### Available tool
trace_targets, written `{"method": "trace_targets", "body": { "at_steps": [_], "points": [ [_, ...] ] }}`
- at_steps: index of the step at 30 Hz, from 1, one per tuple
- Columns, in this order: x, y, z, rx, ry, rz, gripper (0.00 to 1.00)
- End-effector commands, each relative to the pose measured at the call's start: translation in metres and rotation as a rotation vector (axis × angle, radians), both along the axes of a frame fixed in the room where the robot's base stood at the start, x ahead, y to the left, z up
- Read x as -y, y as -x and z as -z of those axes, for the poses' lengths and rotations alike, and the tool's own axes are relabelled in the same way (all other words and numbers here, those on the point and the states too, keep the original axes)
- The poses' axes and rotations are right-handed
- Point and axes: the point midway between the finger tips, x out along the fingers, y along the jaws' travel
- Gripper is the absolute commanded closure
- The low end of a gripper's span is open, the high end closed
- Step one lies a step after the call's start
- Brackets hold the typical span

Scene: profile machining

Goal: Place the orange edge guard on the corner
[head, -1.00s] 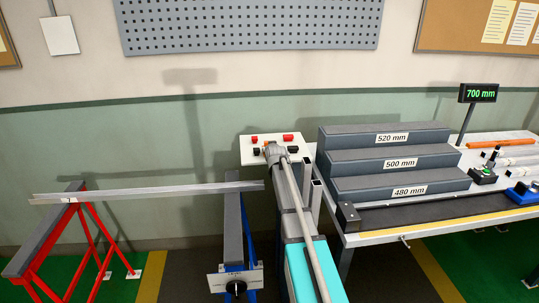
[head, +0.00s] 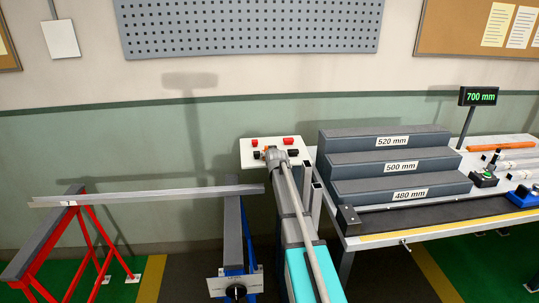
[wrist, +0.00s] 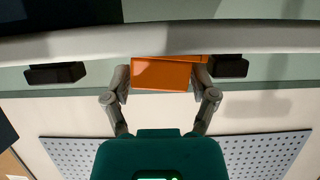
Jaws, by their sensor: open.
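The orange edge guard (wrist: 160,74) is between the two fingers of my open gripper (wrist: 162,66) in the wrist view. I cannot tell if the fingers touch it. A pale band across the top of that view passes just beyond the guard. In the head view, my gripper (head: 273,157) is over the front part of a white panel (head: 247,146), and a bit of orange shows beside it. My arm hides most of the guard there. I cannot pick out which corner is meant.
Red and black blocks sit on the panel; two black blocks (wrist: 57,73) (wrist: 228,66) flank my gripper. A long profile (head: 150,194) lies across a red stand (head: 45,240) and blue support (head: 233,220). Grey steps (head: 390,160) and a bench stand at right.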

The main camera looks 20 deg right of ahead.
Motion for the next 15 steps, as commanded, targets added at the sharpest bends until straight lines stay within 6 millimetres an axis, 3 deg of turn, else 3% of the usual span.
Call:
{"method": "trace_targets", "body": {
  "at_steps": [7, 15],
  "points": [
    [0.000, 0.001, -0.005, 0.000, 0.000, 0.000, 0.25],
    [-0.009, 0.032, -0.018, 0.000, 0.000, 0.000, 0.25]
  ]
}}
